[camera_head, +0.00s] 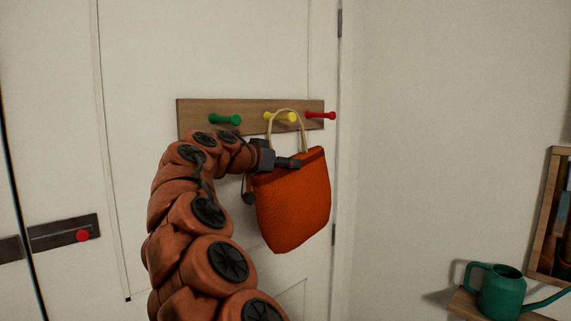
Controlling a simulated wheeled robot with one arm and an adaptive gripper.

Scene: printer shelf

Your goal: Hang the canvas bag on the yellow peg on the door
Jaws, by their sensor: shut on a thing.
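The canvas bag (295,205) is orange with a pale looped handle (286,111). It hangs upright, slightly tilted, in front of the door (140,90). My gripper (279,161) is shut on the bag near its top edge. The yellow peg (280,117) is on a wooden rack on the door, between a green and a red peg. The handle loop overlaps the yellow peg in the picture, with its top a little above the peg. I cannot tell whether the handle is around the peg or in front of it.
The wooden rack (190,112) also bears a green peg (225,120) to the left and a red peg (321,115) to the right. A green watering can (500,292) stands on a small shelf (470,304) at the lower right. A wooden frame (549,220) is at the right edge.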

